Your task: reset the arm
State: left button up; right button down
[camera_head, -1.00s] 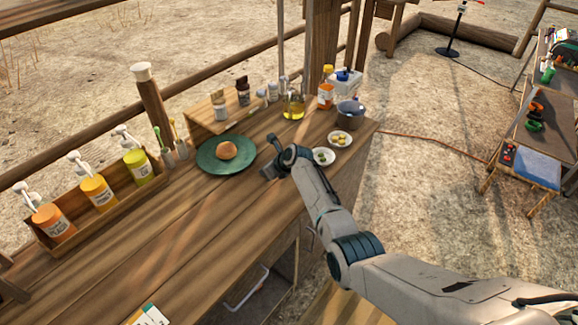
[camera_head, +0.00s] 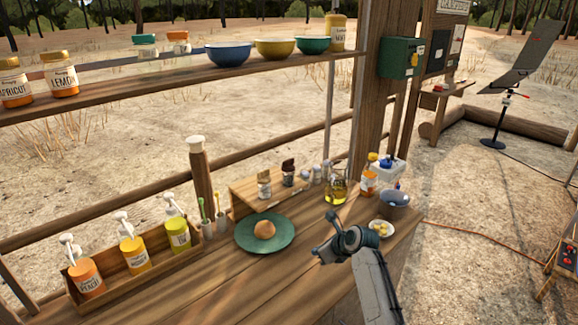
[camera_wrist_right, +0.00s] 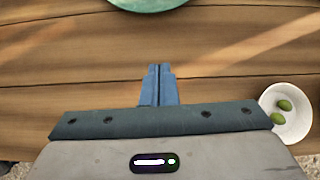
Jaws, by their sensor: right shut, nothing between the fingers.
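My right arm comes in from the right in the head view. Its gripper (camera_head: 320,252) is over the wooden counter (camera_head: 215,283), to the right of the green plate (camera_head: 250,242). In the right wrist view its two blue fingers (camera_wrist_right: 158,70) are together, with nothing between them. Bare planks lie under them. My left gripper is not in view.
A round brown bun (camera_head: 264,229) sits on the plate. A white bowl (camera_head: 381,231) with olives is right of the gripper, near a blue-grey pot (camera_head: 395,199). Pump bottles (camera_head: 133,254) stand in a wooden box at left. A shelf (camera_head: 120,94) holds bowls and jars.

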jog(key=s+d+f+n, duration=0.1)
jog(key=s+f+n, duration=0.1)
jog(key=s, duration=0.2)
jog(key=s+d+f+n+h, duration=0.1)
jog(key=s+d+f+n, duration=0.1)
jog(key=s, duration=0.2)
jog(key=s+d+f+n+g, duration=0.1)
jog(key=s+f+n, duration=0.1)
jog(key=s+n, duration=0.1)
jog(key=shift+s+d+f+h, duration=0.15)
jog(key=shift+s+d+h, duration=0.15)
jog(key=shift+s, duration=0.25)
jog(key=s+d+r+n+g+h, duration=0.15)
jog(key=s+d+n, duration=0.25)
jog(key=s+n, duration=1.05)
jog(key=s+d+r+n+g+h, duration=0.1)
jog(key=s+d+r+n+h, duration=0.4)
jog(key=s, duration=1.6)
notch_tip(320, 180, down, 35)
jog(key=d+n+g+y+b, duration=0.1)
jog(key=d+n+y+b, duration=0.1)
jog(key=b, duration=0.1)
jog(key=s+d+f+g+b, duration=0.1)
jog(key=s+f+b, duration=0.1)
jog(key=s+f, duration=1.7)
notch_tip(320, 180, down, 4)
jog(key=shift+s+d+r, duration=0.2)
jog(key=shift+s+d, duration=0.05)
